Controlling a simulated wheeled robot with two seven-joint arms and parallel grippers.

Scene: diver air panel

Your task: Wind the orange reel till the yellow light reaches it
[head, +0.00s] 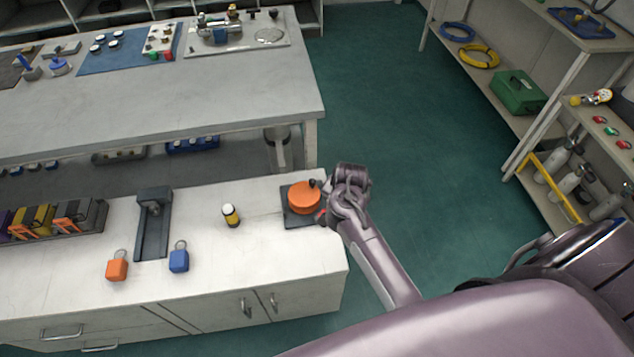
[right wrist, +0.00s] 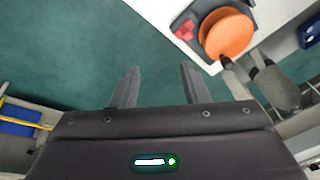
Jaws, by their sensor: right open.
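The orange reel (head: 304,198) sits on a dark square base at the right end of the near white counter, with a dark knob (head: 313,183) on its rim. The reel also shows at the upper right of the right wrist view (right wrist: 229,35), with red parts beside it. My right gripper (head: 350,178) is just right of the reel, past the counter's edge. In the right wrist view its two fingers (right wrist: 158,86) are spread and empty, with green floor behind them. A small yellow cylinder with dark and white bands (head: 230,215) stands left of the reel; no lit yellow light is clear. My left gripper is not in view.
A dark upright-ended stand (head: 153,225), a blue padlock-like block (head: 179,260) and an orange one (head: 117,268) are on the counter further left. A large grey table (head: 150,110) stands behind. Shelving (head: 520,120) is at right, with open green floor between.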

